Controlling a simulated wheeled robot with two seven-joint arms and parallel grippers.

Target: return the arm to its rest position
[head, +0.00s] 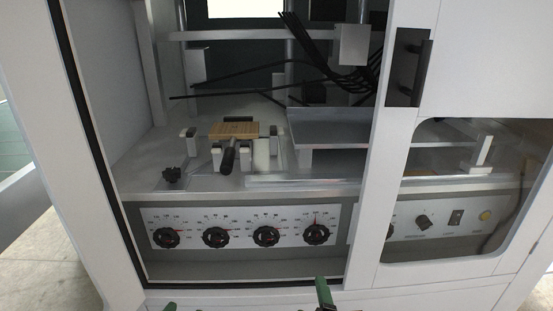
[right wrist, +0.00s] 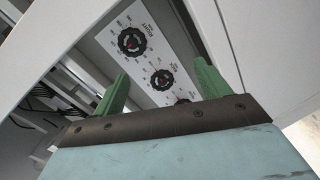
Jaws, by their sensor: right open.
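My right gripper shows in the right wrist view (right wrist: 162,72) with its two green fingers spread apart and nothing between them. The dial panel shows behind the gap between the fingers. In the head view, a green fingertip (head: 325,293) stands at the bottom edge, in front of the cabinet's lower edge. A small green tip (head: 170,306) shows at the bottom left, probably of my left gripper. Too little of it shows to tell its opening. The arms are below the head view.
The white cabinet's dial panel (head: 242,226) has several black knobs. Above it, a wooden block (head: 234,130) sits on a fixture beside a grey plate (head: 328,130). Black cables (head: 340,62) hang above. A windowed door (head: 455,215) with a black handle (head: 408,67) stands at the right.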

